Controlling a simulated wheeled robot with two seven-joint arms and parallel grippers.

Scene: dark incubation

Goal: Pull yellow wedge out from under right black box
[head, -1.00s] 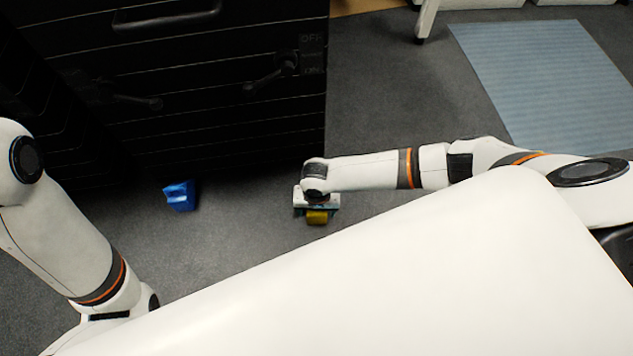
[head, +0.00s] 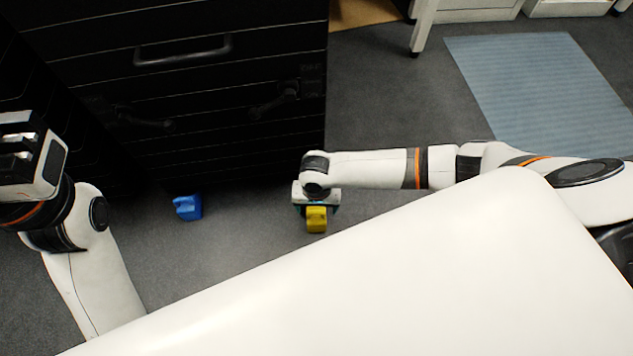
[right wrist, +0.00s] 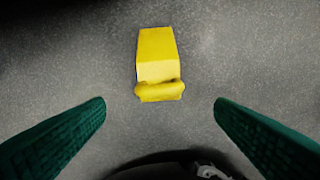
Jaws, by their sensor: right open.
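The yellow wedge (head: 317,221) lies on the grey floor in front of the right black box (head: 225,105), clear of its front edge in the head view. In the right wrist view the whole wedge (right wrist: 156,55) shows on bare floor, its rounded end towards me. My right gripper (head: 316,198) is above the wedge and partly hides it in the head view. In the right wrist view its green fingers (right wrist: 160,103) are wide apart, one on each side of the wedge's near end, touching nothing. My left gripper (head: 20,145) is raised at the left edge; its opening is unclear.
A blue wedge-like block (head: 187,207) lies on the floor at the box's lower left. Another dark box (head: 55,110) stands further left. A blue-grey mat (head: 540,90) and white furniture legs (head: 423,28) are at the upper right. Floor around the yellow wedge is free.

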